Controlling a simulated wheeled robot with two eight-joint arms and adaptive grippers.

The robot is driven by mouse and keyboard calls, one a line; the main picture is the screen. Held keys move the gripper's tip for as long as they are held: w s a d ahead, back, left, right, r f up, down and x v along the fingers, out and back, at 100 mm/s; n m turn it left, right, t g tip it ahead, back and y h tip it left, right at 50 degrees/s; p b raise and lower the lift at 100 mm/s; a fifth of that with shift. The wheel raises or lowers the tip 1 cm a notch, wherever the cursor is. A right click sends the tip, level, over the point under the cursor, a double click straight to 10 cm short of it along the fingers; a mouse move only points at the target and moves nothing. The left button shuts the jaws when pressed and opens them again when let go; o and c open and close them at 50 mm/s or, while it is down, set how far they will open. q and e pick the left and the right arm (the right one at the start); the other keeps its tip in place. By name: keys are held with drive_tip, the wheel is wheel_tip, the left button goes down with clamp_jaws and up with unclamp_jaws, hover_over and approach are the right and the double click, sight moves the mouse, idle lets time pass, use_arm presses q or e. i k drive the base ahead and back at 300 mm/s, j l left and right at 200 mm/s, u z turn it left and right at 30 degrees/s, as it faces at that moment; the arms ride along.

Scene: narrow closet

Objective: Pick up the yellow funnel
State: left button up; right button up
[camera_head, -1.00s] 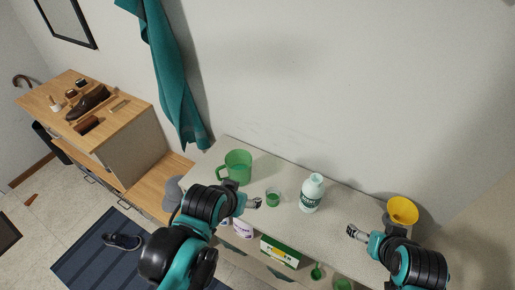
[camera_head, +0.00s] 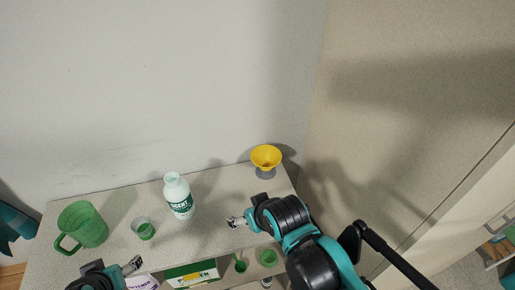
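The yellow funnel (camera_head: 266,157) stands upright, wide mouth up, on a small grey base (camera_head: 265,173) at the right end of the shelf top. My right gripper (camera_head: 232,222) is over the shelf's front part, left of and nearer than the funnel, pointing left and apart from it. Its fingers hold nothing I can see; their gap is too small to judge. My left gripper (camera_head: 134,264) is at the lower left, near the shelf's front edge, far from the funnel. Its fingers are also too small to judge.
On the light shelf top (camera_head: 215,193) stand a white bottle (camera_head: 178,195), a small green cup (camera_head: 144,229) and a large green mug (camera_head: 84,225). A lower level holds a green-and-white box (camera_head: 192,274) and green items. A wall closes the right side.

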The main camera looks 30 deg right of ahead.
sight(266, 157)
drive_tip(key=z, duration=1.45)
drive_tip(key=k+l, duration=0.05)
